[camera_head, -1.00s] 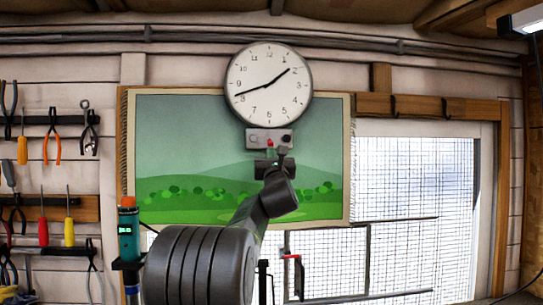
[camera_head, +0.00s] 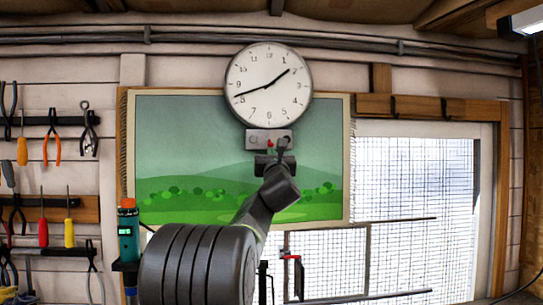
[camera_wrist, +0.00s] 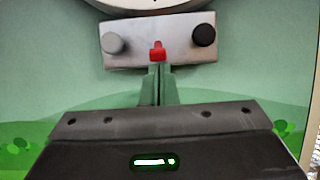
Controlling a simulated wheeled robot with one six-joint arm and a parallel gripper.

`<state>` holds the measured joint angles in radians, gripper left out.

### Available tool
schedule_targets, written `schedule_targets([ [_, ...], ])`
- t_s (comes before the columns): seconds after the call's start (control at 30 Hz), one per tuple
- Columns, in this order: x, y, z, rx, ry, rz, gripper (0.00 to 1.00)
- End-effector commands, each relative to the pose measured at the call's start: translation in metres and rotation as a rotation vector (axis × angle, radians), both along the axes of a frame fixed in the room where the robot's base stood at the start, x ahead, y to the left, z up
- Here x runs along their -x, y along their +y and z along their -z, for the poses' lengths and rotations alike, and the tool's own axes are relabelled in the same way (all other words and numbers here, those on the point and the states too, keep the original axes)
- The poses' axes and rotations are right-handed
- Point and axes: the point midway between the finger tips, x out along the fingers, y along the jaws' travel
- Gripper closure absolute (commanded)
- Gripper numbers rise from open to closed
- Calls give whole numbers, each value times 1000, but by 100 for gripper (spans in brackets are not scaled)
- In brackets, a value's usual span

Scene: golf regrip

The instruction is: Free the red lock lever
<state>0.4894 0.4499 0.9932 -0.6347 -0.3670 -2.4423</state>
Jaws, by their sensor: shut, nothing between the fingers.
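The red lock lever (camera_wrist: 158,51) stands at the middle of a grey metal box (camera_wrist: 130,52) under the wall clock (camera_head: 268,86). It also shows small in the head view (camera_head: 270,143). A grey knob (camera_wrist: 113,43) sits on the left of the box and a black knob (camera_wrist: 204,35) on the right. My gripper (camera_wrist: 158,68) is shut and empty, its fingertips pointing up just below the red lever. In the wrist view the tips overlap the lever's lower end; I cannot tell whether they touch it. In the head view my arm hides part of the gripper.
A green landscape panel (camera_head: 180,130) fills the wall behind the box. A tool rack (camera_head: 60,120) hangs on the left, with an orange-capped bottle (camera_head: 128,230) nearby. A mesh window (camera_head: 415,200) is on the right.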

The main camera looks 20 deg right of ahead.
Motion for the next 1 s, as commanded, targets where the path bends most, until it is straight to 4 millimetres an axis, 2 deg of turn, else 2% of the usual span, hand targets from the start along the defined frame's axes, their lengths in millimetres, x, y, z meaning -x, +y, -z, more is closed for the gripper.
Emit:
schedule_targets([
  [1.0,6,1,-8,1,-2,0,100],
])
